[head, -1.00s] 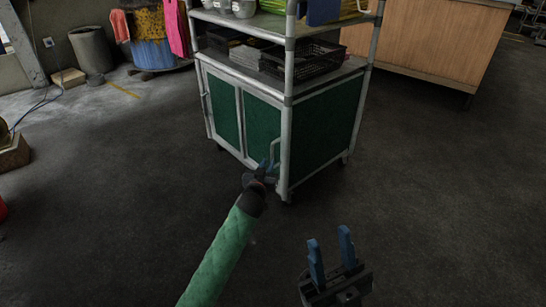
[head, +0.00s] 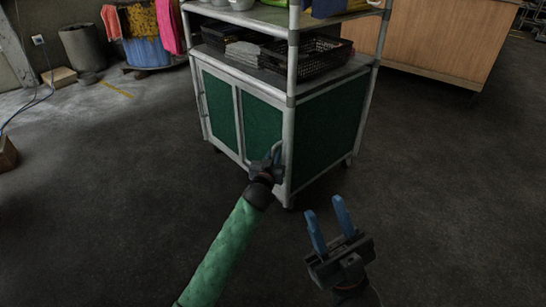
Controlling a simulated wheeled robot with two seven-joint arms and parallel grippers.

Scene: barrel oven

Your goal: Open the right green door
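The right green door (head: 261,125) is on the front of a white-framed cabinet and looks closed, flush with the left green door (head: 219,107). Its pale handle (head: 281,148) is near the cabinet's front corner post. My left gripper (head: 272,159) is at the lower part of this handle. The fingers are small, dark and partly hidden by the wrist, so I cannot tell whether they are shut on the handle.
The cabinet's open shelf holds black baskets (head: 306,58). A wooden counter (head: 445,40) stands behind at the right. A grey bin (head: 83,48) and a blue bucket (head: 146,52) are at the back left. The dark floor in front and right is clear.

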